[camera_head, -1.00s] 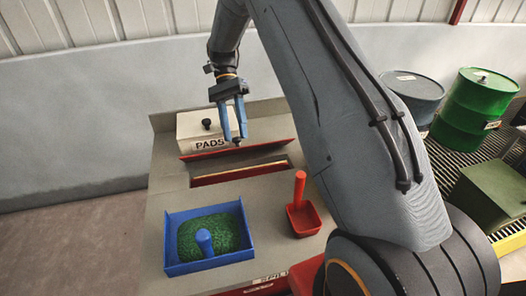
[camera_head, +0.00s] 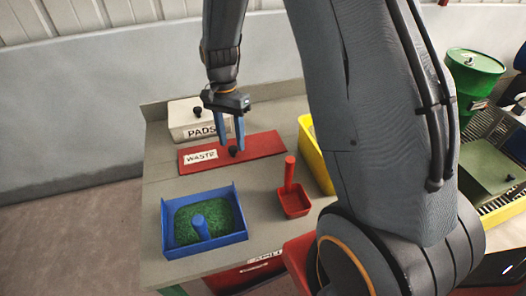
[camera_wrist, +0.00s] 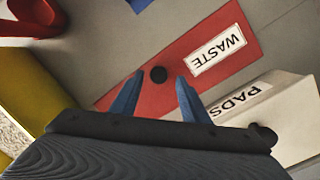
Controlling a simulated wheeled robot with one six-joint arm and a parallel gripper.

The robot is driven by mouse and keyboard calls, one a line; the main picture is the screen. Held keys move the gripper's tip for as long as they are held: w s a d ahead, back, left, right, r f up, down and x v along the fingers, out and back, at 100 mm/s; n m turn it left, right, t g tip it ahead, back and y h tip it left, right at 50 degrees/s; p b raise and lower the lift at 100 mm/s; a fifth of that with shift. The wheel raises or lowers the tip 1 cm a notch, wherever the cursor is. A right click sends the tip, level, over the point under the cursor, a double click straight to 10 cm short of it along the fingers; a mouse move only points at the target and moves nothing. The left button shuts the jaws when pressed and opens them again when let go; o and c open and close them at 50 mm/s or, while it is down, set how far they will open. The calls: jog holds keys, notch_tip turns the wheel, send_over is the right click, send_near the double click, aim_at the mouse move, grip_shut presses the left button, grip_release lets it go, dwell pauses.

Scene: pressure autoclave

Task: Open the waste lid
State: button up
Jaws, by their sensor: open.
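A pale PADS box (camera_head: 185,112) with a black knob stands just behind the lid. A blue tray (camera_head: 180,247) of green granules and a red scoop (camera_head: 294,203) are in front. A yellow bin (camera_head: 313,150) stands at the right. My arm hides part of the right side.

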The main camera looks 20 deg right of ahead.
aim_at(232, 148)
jog(key=shift+s+a+f+t+b, duration=0.1)
jog(key=shift+s+f+t+b, duration=0.4)
jog(key=shift+f+t+b, duration=0.25)
notch_tip(232, 148, up, 8)
jog(key=shift+w+b, duration=0.1)
jog(key=shift+b, duration=0.3)
jog(key=s+d+n+p, duration=0.1)
jog(key=s+d+n, duration=0.1)
jog(key=s+n, duration=0.3)
jog(key=s+d+r+n+t+p, duration=0.1)
jog(key=s+n, duration=0.4)
jog(key=s, duration=0.4)
jog(key=shift+s+d, duration=0.35)
jog(key=shift+d, duration=0.05)
jog(key=shift+o, duration=0.2)
jog(key=shift+w, duration=0.1)
